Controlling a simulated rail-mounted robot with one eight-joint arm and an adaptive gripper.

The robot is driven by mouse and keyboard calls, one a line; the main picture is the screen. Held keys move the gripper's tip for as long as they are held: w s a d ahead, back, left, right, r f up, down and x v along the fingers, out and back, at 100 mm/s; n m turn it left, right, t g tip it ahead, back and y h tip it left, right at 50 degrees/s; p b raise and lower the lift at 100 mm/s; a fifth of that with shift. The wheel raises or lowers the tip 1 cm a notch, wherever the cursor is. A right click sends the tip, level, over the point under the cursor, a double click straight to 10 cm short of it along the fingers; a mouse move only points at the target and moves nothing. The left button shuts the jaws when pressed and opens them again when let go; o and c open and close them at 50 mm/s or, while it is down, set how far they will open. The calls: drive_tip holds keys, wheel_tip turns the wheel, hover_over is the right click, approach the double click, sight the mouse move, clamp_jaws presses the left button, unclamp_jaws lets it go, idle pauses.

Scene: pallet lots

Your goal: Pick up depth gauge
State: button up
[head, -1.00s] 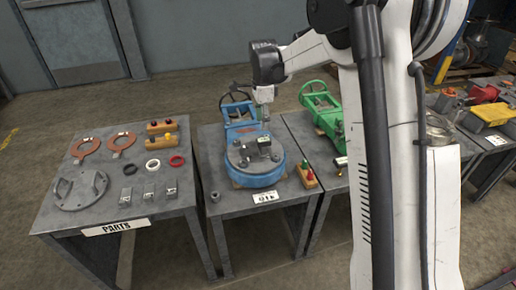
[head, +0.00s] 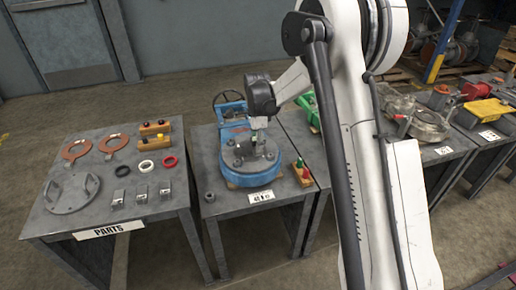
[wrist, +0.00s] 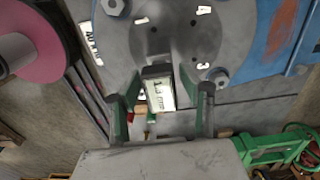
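The depth gauge (wrist: 158,88) appears to be the small dark block with a pale, marked face in the wrist view. It sits at the grey round top of the blue valve (wrist: 272,45). My gripper (wrist: 161,98) is open, with a finger on each side of the block and visible gaps between. In the head view my gripper (head: 258,135) points down over the blue valve (head: 250,172), which stands on the middle table (head: 225,208). There the gauge is small and partly hidden by the gripper, so contact cannot be told.
A wooden block with red and green pegs (head: 303,174) is right of the valve. The parts table (head: 85,218) holds rings, a round flange and small blocks. A green valve (head: 306,104) is partly behind my arm. More tables stand at right.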

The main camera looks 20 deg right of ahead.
wheel_tip(320, 180, down, 3)
drive_tip(key=shift+d, duration=0.1)
clamp_jaws()
idle(0.3)
